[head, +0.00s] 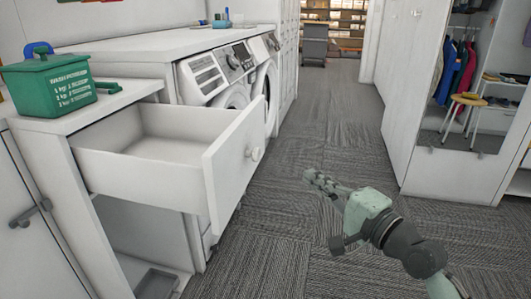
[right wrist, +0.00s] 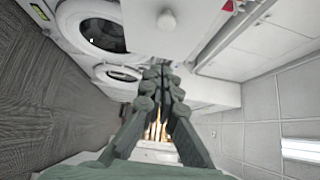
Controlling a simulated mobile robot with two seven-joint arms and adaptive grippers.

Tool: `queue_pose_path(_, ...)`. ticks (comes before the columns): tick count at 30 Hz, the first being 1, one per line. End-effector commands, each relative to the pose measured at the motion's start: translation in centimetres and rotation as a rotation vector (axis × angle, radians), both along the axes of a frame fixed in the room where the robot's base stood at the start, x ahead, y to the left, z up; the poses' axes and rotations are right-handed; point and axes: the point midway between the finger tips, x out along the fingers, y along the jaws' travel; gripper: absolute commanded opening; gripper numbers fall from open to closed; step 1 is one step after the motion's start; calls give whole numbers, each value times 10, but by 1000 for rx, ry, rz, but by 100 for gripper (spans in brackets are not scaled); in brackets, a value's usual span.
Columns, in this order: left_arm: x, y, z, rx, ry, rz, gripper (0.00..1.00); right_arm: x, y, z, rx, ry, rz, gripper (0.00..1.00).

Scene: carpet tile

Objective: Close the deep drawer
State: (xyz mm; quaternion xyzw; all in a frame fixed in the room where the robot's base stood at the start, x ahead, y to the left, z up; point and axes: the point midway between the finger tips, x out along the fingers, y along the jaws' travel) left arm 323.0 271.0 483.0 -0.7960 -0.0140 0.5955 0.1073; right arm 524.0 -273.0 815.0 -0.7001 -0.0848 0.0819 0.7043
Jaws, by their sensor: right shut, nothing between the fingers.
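The deep white drawer (head: 218,190) is pulled far out of the white cabinet at the left in the head view. It looks empty inside, and its front carries a round white knob (head: 254,153). My right gripper (head: 312,179) is over the carpet to the right of the drawer front, clearly apart from it. In the right wrist view its fingers (right wrist: 162,76) are together with nothing between them. A round white knob (right wrist: 166,20) shows beyond the fingertips there; I cannot tell for sure which front it is on. My left gripper is not in view.
A green box (head: 48,87) stands on the cabinet top above the drawer. Washing machines (head: 235,72) stand behind the drawer along the left. An open wardrobe with a stool (head: 468,99) is at the right. The carpet aisle (head: 325,125) between is clear.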

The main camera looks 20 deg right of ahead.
Motion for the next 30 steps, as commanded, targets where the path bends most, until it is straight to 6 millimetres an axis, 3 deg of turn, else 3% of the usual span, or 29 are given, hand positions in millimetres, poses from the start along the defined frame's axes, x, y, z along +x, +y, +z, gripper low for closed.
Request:
queue_pose_path(14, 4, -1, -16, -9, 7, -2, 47, 93, 23, 2, 1, -2, 1, 0)
queue_pose_path(21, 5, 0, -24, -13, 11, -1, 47, 107, 50, 2, 2, -1, 1, 0)
queue_pose_path(30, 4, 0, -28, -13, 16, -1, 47, 111, 56, 0, 0, 1, 0, 0)
